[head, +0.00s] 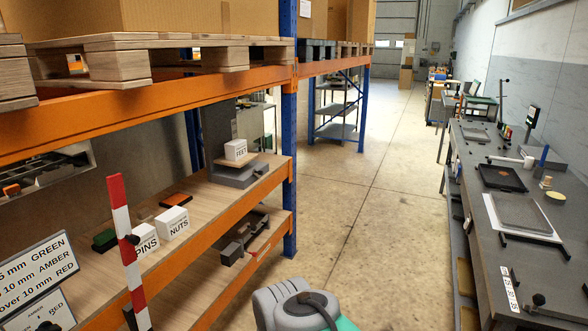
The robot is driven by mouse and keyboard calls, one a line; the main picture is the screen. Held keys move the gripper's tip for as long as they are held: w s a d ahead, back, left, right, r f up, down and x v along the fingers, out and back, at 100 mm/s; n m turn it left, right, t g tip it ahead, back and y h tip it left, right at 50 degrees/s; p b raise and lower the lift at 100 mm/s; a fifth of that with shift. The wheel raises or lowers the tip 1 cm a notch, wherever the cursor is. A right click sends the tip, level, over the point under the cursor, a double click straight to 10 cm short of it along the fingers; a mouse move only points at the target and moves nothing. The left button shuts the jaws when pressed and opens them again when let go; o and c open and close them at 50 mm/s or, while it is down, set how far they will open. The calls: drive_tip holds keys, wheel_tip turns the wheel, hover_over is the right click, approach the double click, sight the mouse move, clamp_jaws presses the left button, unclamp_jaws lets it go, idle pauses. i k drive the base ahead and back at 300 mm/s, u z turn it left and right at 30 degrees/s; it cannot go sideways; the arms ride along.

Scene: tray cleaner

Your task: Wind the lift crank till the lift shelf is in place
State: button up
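I cannot clearly pick out the lift crank or the lift shelf. A small wooden plate (236,160) on a grey block (240,175) stands on the rack's middle shelf and bears a white box marked FEET (236,150); I cannot tell if this is the lift shelf. A red and white striped post (127,255) with a black knob (131,240) stands upright at the front left. Another black knob (539,299) shows at the near end of the right bench; its use is unclear. My gripper is not in view; only a grey and teal part of my arm shows at the bottom.
The orange and blue rack (289,140) fills the left, with white boxes marked PINS (145,240) and NUTS (173,223) on its wooden shelf. A long dark bench (480,160) with trays runs along the right. The concrete aisle (370,190) between them is clear.

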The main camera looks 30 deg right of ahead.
sight(260, 174)
drive_tip(key=z, duration=1.25)
drive_tip(key=i, duration=3)
drive_tip(key=u, duration=3.1)
